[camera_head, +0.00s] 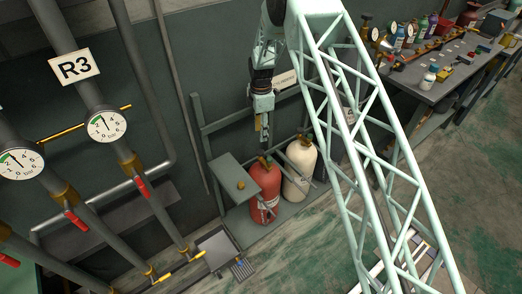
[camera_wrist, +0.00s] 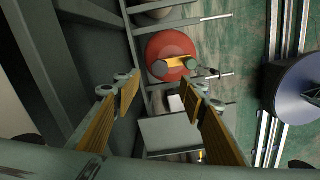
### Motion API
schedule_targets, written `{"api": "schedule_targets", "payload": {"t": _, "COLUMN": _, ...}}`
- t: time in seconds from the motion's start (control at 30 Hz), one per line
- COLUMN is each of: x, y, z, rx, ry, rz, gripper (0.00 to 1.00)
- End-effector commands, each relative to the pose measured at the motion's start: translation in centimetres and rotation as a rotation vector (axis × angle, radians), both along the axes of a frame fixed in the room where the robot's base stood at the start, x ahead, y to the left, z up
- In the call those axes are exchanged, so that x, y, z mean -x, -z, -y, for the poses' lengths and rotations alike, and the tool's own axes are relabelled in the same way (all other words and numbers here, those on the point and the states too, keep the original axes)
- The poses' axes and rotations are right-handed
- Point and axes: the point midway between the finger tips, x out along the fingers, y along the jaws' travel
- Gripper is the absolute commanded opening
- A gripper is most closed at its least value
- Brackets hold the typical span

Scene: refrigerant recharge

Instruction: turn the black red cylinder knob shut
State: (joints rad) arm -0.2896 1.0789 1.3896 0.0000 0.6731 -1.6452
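The red cylinder (camera_head: 265,191) stands upright in a rack, beside a white cylinder (camera_head: 299,172). In the wrist view the red cylinder (camera_wrist: 161,44) is seen from above, with a brass valve (camera_wrist: 178,62) across its top. A dark round knob (camera_wrist: 160,68) sits at the valve's left end, and another dark round part is at its right end. My gripper (camera_head: 265,132) points down just above the red cylinder in the head view. In the wrist view my gripper (camera_wrist: 163,88) is open and empty, its padded fingers apart from the valve.
A grey shelf (camera_head: 229,170) with a small yellow item is left of the red cylinder. Rack bars (camera_wrist: 202,20) run beside the cylinders. Pipes with gauges (camera_head: 107,126) line the left wall. A cluttered workbench (camera_head: 425,90) stands at right.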

Motion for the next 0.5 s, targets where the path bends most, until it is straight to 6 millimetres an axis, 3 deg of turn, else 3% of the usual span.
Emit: {"api": "schedule_targets", "payload": {"t": 0.5, "x": 0.1, "y": 6.3, "z": 0.0, "rx": 0.0, "ry": 0.0, "rz": -0.001, "gripper": 0.38}}
